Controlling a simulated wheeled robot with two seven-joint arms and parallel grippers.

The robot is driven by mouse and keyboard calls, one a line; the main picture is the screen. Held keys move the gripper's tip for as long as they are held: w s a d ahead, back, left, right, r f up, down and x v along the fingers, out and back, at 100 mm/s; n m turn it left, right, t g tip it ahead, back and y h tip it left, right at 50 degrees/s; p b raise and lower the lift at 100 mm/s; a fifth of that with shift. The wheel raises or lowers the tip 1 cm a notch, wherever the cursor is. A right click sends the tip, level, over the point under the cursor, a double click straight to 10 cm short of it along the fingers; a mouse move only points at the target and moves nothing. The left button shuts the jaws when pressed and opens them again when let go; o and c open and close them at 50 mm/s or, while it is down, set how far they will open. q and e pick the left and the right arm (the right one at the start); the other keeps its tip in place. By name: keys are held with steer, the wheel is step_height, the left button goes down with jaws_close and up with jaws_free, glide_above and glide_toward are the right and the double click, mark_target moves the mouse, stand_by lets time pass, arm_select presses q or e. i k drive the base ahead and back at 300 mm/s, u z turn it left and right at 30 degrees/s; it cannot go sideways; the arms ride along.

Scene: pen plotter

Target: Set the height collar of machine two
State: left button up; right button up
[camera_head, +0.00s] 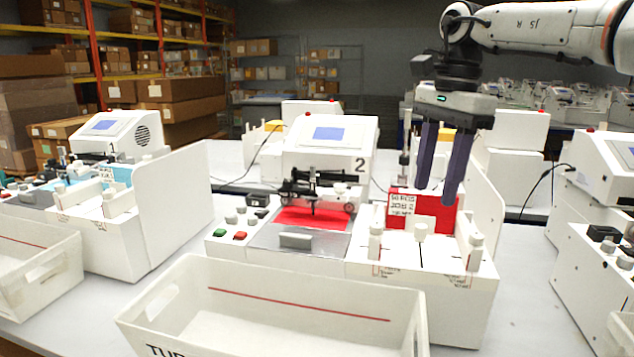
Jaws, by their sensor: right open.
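Machine two (330,150) stands in the middle of the table, a white plotter with a blue screen and a "2" on its side. Its dark pen carriage (315,188) sits over a red sheet (312,217) on the grey bed. To the right is its white side unit (420,290) with a red panel, a lettered card (402,204) and white posts, one at left (375,242), one in the middle (421,232). I cannot tell which part is the height collar. My right gripper (437,195) is open, its dark fingers pointing down in front of the red panel, apparently empty. My left gripper is out of view.
A white open bin (290,290) with a red line stands in front of machine two. Machine one (112,135) is at left behind a tall white side wall (172,205). Another white machine (605,165) is at right. Green and red buttons (230,234) sit left of the bed.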

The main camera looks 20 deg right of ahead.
mark_target(339, 188)
steer(key=u, duration=0.05)
steer(key=i, duration=1)
